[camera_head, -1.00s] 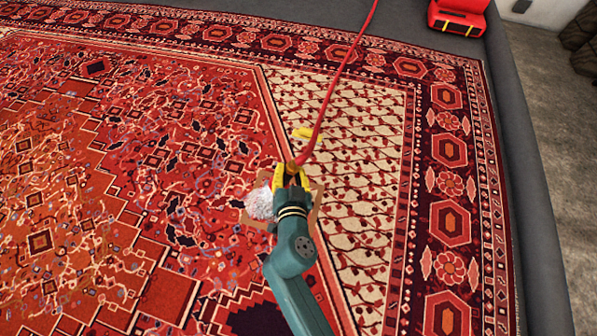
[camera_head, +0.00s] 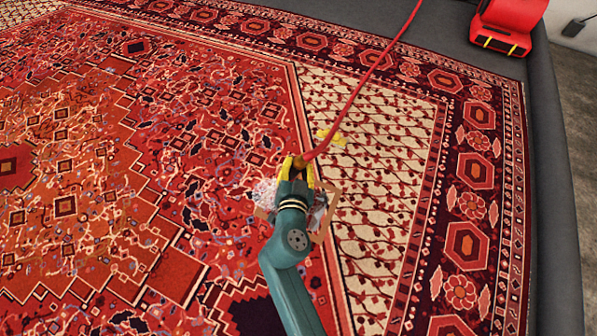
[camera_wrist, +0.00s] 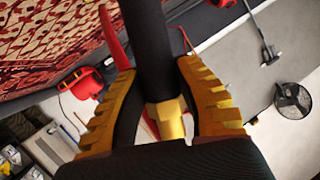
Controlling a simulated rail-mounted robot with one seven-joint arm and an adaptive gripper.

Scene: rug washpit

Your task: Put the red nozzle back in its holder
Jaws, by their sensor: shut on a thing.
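My gripper (camera_head: 298,166) has yellow fingers and is above the rug in the head view. Its fingers (camera_wrist: 165,95) close around a dark cylinder with a brass collar (camera_wrist: 168,122) in the wrist view. I take this for the nozzle; its body looks black here, and a red part (camera_wrist: 113,42) shows beside it. The nozzle is otherwise mostly hidden by the gripper. I cannot make out a holder.
A patterned red rug (camera_head: 120,180) covers most of the floor. A clear crumpled item (camera_head: 264,192) and a brown-framed thing (camera_head: 325,212) are by my gripper, a yellow object (camera_head: 331,138) beyond. A red machine (camera_head: 506,22) stands near the grey edge (camera_head: 553,200) at right.

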